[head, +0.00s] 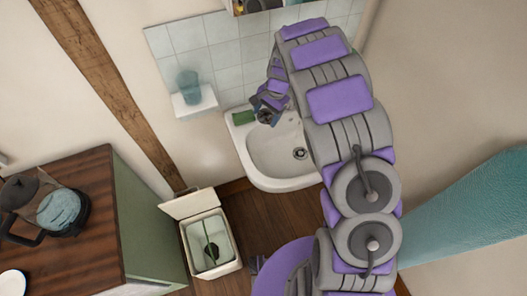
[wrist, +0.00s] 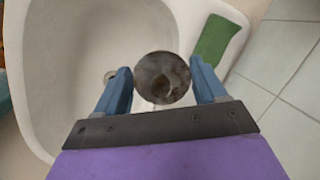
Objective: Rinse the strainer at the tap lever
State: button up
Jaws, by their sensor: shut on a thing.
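My gripper (head: 265,109) is over the back of the white sink (head: 261,160), near the tiled wall. In the wrist view my gripper (wrist: 160,80) is shut on a round, dark grey metal piece that looks like the strainer (wrist: 162,78). Its face is hollow and mottled. In the head view a dark round shape (head: 265,117) shows just below the fingers. The sink's drain (head: 300,153) is a small metal ring; in the wrist view the drain (wrist: 110,77) is partly hidden by the left finger. I cannot make out the tap lever.
A green block (head: 243,117) lies on the sink's back left corner. A white shelf (head: 194,101) holds a blue-green glass (head: 188,84). An open white bin (head: 211,242) stands left of the sink.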

jog(key=s+f+m+t+h+b, duration=0.1)
jog(key=s+f+m+t+h, duration=0.15)
jog(key=f+m, duration=0.4)
jog(key=s+f+m+t+h+b, duration=0.2)
jog(key=s+f+m, duration=0.2)
jog(key=f+m, duration=0.25)
jog(key=shift+w+d+f+b, duration=0.1)
jog(key=shift+w+d+f, duration=0.35)
jog(key=shift+w+d, duration=0.65)
jog(key=shift+w+d+f+b, duration=0.1)
jog(key=shift+w+d+f, duration=0.3)
jog(key=shift+w+d, duration=0.65)
jog(key=shift+w+d+f+b, duration=0.1)
jog(key=shift+w+d+f, duration=0.35)
jog(key=shift+w+d, duration=0.65)
jog(key=d, duration=0.1)
jog(key=w+d+p, duration=0.1)
jog(key=d+p, duration=0.1)
jog(key=shift+w+f, duration=0.2)
jog(key=shift+w, duration=0.1)
jog(key=shift+w+d+f+p, duration=0.2)
jog(key=shift+w+d+p, duration=0.1)
jog(key=shift+d+p, duration=0.15)
jog(key=shift+s+d, duration=0.1)
jog(key=shift+d, duration=0.45)
